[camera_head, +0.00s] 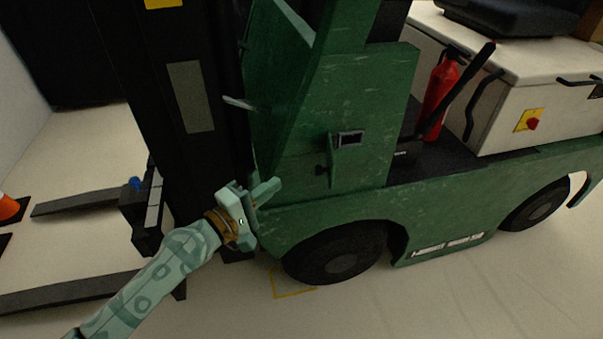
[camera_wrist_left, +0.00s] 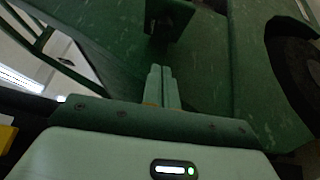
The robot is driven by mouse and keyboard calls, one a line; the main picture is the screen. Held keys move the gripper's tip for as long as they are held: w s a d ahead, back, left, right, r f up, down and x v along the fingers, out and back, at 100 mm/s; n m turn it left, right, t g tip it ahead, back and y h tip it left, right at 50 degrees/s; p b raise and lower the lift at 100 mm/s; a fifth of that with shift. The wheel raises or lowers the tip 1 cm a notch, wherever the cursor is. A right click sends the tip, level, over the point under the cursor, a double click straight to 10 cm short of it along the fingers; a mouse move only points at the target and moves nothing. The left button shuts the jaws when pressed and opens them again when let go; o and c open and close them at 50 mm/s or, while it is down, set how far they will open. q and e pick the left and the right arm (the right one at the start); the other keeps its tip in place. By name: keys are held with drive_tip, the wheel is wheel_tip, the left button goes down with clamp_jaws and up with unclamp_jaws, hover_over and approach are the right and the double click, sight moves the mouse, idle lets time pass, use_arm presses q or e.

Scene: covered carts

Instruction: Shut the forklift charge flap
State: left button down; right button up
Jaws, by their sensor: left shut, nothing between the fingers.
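The green forklift (camera_head: 330,215) stands side-on across the head view. On its upright front panel a small dark fitting with a grey frame (camera_head: 348,138) sticks out, which looks like the charge flap area. I cannot tell how far the flap stands open. In the left wrist view a dark green boxy part (camera_wrist_left: 170,16) juts from the panel ahead of the fingers. My left gripper (camera_head: 268,190) is shut and empty, lower left of the fitting and apart from it. Its closed fingers (camera_wrist_left: 162,84) point towards the panel. My right gripper is not in view.
The dark mast (camera_head: 188,95) rises left of the panel, with forks (camera_head: 85,200) low on the left. The front wheel (camera_head: 338,252) is below. A red extinguisher (camera_head: 438,95) stands behind the panel. An orange cone (camera_head: 8,207) is at the left edge. Floor at the lower right is clear.

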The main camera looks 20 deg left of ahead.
use_arm(q)
drive_tip(key=w+d+p, duration=0.1)
drive_tip(key=w+d, duration=0.4)
drive_tip(key=shift+d+r+p, duration=0.15)
drive_tip(key=shift+d+p, duration=0.05)
drive_tip(key=shift+p, duration=0.15)
